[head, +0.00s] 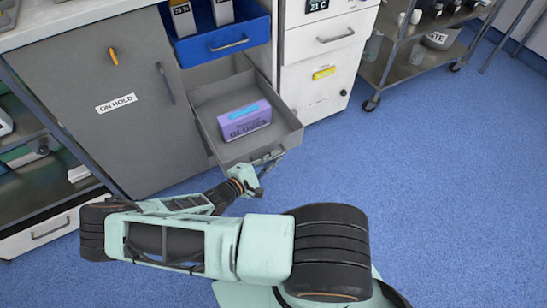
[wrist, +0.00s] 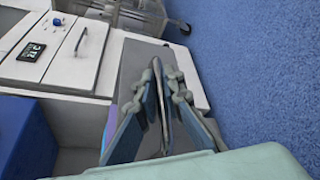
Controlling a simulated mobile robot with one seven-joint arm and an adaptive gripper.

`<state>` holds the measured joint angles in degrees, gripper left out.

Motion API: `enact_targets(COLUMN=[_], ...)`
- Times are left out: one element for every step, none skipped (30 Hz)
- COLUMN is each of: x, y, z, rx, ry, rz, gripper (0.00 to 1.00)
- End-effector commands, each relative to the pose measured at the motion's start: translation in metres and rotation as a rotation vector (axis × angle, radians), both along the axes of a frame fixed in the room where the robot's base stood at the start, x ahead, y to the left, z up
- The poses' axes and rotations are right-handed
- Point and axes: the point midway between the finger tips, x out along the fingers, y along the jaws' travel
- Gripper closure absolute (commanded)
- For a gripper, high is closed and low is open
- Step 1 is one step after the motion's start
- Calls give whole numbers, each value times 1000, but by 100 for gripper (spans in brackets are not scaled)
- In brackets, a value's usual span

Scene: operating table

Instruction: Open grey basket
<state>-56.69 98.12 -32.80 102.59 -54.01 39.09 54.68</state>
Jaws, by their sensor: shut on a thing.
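The grey basket (head: 284,122) is pulled well out of the cabinet, below a blue basket, in the head view. A purple glove box (head: 245,121) sits inside it. My gripper (head: 266,165) is at the basket's front edge, shut on its handle (head: 270,156), which the fingers partly hide. In the wrist view my gripper (wrist: 167,78) has its two fingers on either side of the thin handle (wrist: 160,100). The grey basket (wrist: 138,62) shows behind them.
The blue basket (head: 222,44) above is also partly out and holds upright boxes. A grey door (head: 106,110) marked "ON HOLD" is to the left, and white drawers (head: 318,85) are to the right. A wheeled cart (head: 412,62) stands at the upper right. The blue floor (head: 430,180) is clear.

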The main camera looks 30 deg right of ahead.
Motion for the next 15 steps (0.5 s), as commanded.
enact_targets(x=[-2, -4, -7, -11, -15, -21, -25, -30, -34, -36, -38, -38, -38, -38, -38], y=[0, 0, 0, 0, 0, 0, 0, 0, -1, -1, -1, -1, -1, -1, -1], z=[1, 1, 1, 2, 3, 3, 4, 3, 3, 2, 2, 1, 0, 0, 0], rx=[0, -1, -1, -1, -2, -2, -2, -3, -2, -1, 0, 0, 1, 1, 1], ry=[1, 2, 3, 4, 2, 3, 3, 4, 3, 2, 2, 1, 0, 0, 0], rz=[0, 0, 1, 1, 1, 1, 1, 2, 2, 2, 1, 1, 1, 1, 1], gripper=[100, 100, 100, 100, 100, 100, 100, 100, 100, 100, 100, 100, 100, 100, 100])
